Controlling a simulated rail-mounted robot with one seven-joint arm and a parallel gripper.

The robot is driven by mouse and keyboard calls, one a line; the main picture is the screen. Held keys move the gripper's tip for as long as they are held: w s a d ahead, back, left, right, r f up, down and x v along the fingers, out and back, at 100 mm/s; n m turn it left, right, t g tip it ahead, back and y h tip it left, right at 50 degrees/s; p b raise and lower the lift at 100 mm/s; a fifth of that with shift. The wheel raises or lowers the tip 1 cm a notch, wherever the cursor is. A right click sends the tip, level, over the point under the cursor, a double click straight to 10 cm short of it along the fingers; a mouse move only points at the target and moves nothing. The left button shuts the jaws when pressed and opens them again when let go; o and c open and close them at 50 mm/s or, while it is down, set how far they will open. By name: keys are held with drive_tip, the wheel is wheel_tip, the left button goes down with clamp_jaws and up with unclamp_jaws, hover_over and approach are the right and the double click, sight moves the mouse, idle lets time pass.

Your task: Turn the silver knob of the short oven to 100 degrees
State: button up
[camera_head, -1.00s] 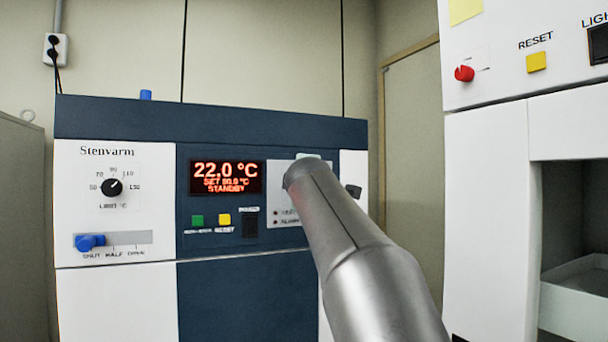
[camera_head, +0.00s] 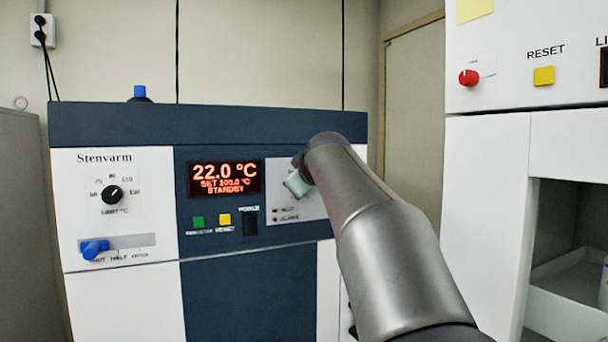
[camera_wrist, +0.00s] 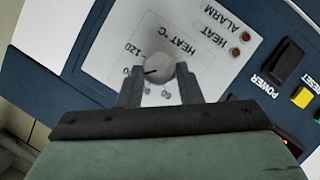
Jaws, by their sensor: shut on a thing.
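The short oven (camera_head: 215,126) is white and dark blue, with a red-lit display (camera_head: 224,179). The display reads 22.0 °C and STANDBY, with a blurred set line that looks like 100.0 °C. The silver knob (camera_wrist: 161,67) sits on the HEAT °C panel in the wrist view, with a dark pointer line and a partly hidden scale. My gripper (camera_wrist: 157,78) is shut on the knob, one finger on each side. In the head view my pale green gripper (camera_head: 298,183) is at the panel's upper part and the knob is hidden behind it and my arm.
A black limit dial (camera_head: 112,195) and a blue slider (camera_head: 94,249) are on the oven's left side. Green and yellow buttons (camera_head: 224,220) and a black power switch (camera_head: 250,223) are left of the panel. A tall white cabinet (camera_head: 487,190) stands close on the right.

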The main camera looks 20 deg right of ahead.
drive_tip(key=shift+m, duration=0.3)
idle(0.4)
drive_tip(key=o, duration=1)
drive_tip(key=b+v, duration=0.3)
drive_tip(key=v, duration=1.4)
drive_tip(key=shift+s+d+r, duration=0.1)
drive_tip(key=shift+s+r, duration=0.05)
drive_tip(key=shift+s, duration=0.05)
